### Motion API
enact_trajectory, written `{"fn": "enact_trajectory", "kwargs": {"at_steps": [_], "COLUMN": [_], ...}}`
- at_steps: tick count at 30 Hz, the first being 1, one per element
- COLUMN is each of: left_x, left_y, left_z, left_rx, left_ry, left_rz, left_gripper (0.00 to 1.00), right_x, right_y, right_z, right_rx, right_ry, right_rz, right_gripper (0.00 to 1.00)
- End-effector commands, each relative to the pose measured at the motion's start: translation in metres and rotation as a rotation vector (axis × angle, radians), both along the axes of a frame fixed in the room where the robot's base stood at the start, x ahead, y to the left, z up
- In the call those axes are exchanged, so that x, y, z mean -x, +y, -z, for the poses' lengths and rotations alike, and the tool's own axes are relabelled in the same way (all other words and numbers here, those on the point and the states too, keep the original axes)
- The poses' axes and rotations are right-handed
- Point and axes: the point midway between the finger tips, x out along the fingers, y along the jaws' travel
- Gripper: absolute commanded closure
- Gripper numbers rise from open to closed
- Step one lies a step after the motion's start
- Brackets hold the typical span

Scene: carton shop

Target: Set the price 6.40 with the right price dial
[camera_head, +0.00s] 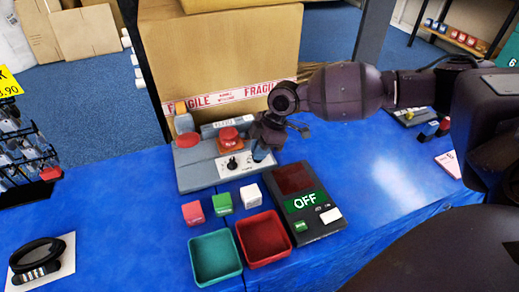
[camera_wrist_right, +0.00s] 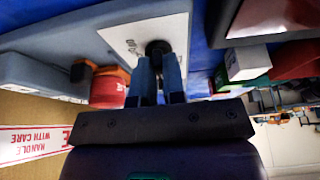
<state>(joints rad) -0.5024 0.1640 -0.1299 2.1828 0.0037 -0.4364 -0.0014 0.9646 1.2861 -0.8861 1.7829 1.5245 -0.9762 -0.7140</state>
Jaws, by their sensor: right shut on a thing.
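A grey console (camera_head: 196,176) stands on the blue table with a white dial plate (camera_head: 222,172). A black knob (camera_head: 232,163) shows on the plate, left of my right gripper (camera_head: 262,152). In the right wrist view my gripper (camera_wrist_right: 159,80) has its two blue-grey fingers closed around a dark round dial knob (camera_wrist_right: 158,48) on the white plate (camera_wrist_right: 125,38). I cannot read a price on the console. My left gripper is not in view.
A red mushroom button (camera_head: 229,134) sits behind the dial plate. A dark device with a green OFF panel (camera_head: 305,202) stands to the right. Pink, green and white blocks (camera_head: 222,203) and teal and red trays (camera_head: 216,258) are in front. A carton (camera_head: 215,50) rises behind.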

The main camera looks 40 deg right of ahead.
Motion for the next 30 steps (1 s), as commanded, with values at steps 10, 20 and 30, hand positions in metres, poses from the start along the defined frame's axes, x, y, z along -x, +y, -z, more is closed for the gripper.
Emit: {"fn": "enact_trajectory", "kwargs": {"at_steps": [10, 20, 30], "left_x": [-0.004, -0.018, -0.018], "left_y": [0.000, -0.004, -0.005], "left_z": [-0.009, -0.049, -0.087], "left_rx": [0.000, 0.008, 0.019], "left_ry": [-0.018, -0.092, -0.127], "left_rz": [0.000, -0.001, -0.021], "left_gripper": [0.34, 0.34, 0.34], "right_x": [0.000, 0.001, 0.002], "right_y": [0.001, 0.002, 0.004], "right_z": [-0.004, -0.010, -0.011], "right_rx": [-0.001, -0.005, -0.007], "right_ry": [-0.005, -0.010, -0.008], "right_rz": [0.046, 0.271, 0.591], "right_gripper": [1.00, 1.00, 1.00]}}
